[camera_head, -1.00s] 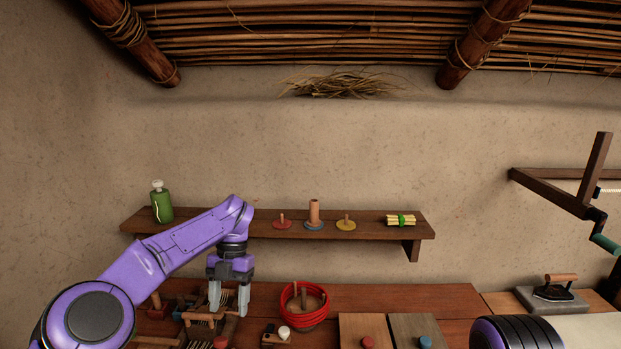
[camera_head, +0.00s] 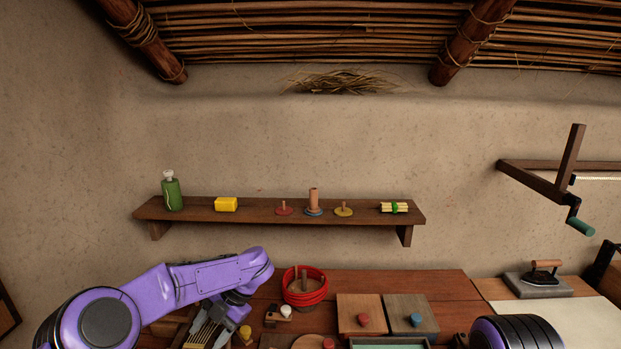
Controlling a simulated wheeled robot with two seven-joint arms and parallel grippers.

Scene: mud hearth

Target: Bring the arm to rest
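My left arm (camera_head: 215,278) comes in from the left and bends down over the left part of the wooden worktop. My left gripper (camera_head: 215,322) is low at the bottom of the view, over a slatted wooden item (camera_head: 203,334). Its fingers are mostly hidden by the wrist and the clutter, so their opening is unclear. Of my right arm (camera_head: 517,334), only a purple and black link shows at the bottom right edge. My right gripper is out of view.
A wall shelf (camera_head: 260,214) holds a green bottle (camera_head: 171,193), yellow block (camera_head: 226,204), several pegged discs and a tied bundle (camera_head: 394,208). A red coil (camera_head: 305,288) and lidded boxes (camera_head: 361,313) are on the worktop (camera_head: 420,284). An iron (camera_head: 541,274) stands right.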

